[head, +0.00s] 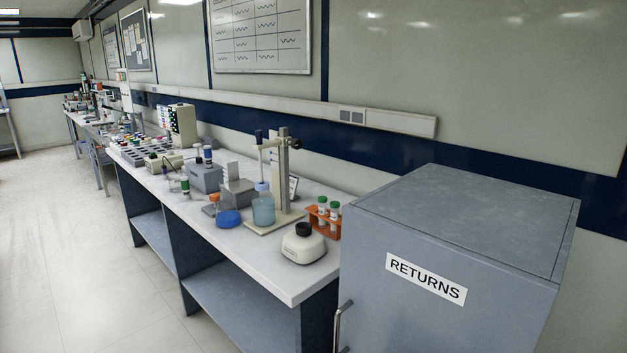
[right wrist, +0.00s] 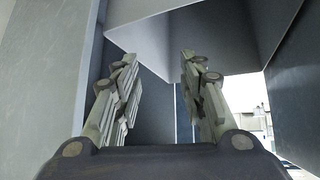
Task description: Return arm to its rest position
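My right gripper (right wrist: 158,85) shows in the right wrist view with its two fingers spread apart. Nothing is between the fingers. Grey-blue panels stand around and beyond it, and a bright gap opens at the right. I cannot tell whether it touches any panel. Neither arm nor gripper shows in the head view, and my left gripper is in neither view.
A grey cabinet (head: 480,240) labelled RETURNS stands close at the right, with a handle at its lower left. A long bench (head: 285,282) with lab items runs away to the left. The floor (head: 90,260) left of it is clear.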

